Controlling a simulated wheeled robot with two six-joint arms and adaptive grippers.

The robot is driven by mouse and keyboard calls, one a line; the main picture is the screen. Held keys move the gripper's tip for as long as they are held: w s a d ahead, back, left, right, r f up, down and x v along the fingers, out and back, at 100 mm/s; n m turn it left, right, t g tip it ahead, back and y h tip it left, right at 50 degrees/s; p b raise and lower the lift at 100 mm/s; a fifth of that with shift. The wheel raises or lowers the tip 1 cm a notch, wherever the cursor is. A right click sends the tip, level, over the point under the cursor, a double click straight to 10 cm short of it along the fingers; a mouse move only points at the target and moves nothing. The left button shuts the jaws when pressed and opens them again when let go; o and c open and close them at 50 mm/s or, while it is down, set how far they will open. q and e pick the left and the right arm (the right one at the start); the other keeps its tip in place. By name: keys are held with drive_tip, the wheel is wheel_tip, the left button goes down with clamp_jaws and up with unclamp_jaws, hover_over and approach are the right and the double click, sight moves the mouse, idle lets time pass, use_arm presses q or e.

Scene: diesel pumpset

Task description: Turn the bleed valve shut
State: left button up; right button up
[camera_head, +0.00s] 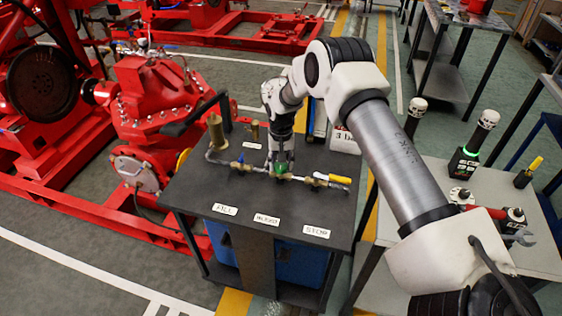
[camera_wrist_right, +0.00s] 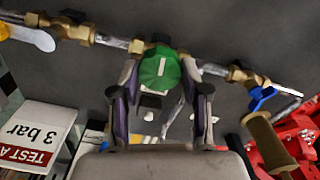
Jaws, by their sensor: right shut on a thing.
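The bleed valve's green round knob (camera_wrist_right: 158,70) sits on the brass-fitted pipe in the wrist view. A white mark on its top runs roughly up and down in that view. My right gripper (camera_wrist_right: 160,78) has one finger on each side of the knob and is shut on it. In the head view the gripper (camera_head: 281,153) points down at the middle of the pipe, and a little of the green knob (camera_head: 281,168) shows below it. My left gripper is in neither view.
The pipe stands on a dark table (camera_head: 190,190) with label plates along its front. A blue-handled valve (camera_head: 238,160) is left of the knob, a yellow-handled valve (camera_head: 338,179) right. A brass funnel (camera_head: 215,130) stands at the left end. A grey table (camera_head: 440,235) holds tools.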

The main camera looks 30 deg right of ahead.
sight(281, 165)
drive_tip(key=shift+s+f+m, duration=0.2)
drive_tip(key=shift+m, duration=0.6)
drive_tip(key=o, duration=1.1)
drive_tip(key=shift+o, duration=0.2)
drive_tip(key=shift+w+r, duration=0.1)
drive_tip(key=shift+w, duration=0.05)
drive_tip(key=shift+r, duration=0.2)
wheel_tip(281, 165, up, 12)
drive_tip(key=shift+f, duration=0.2)
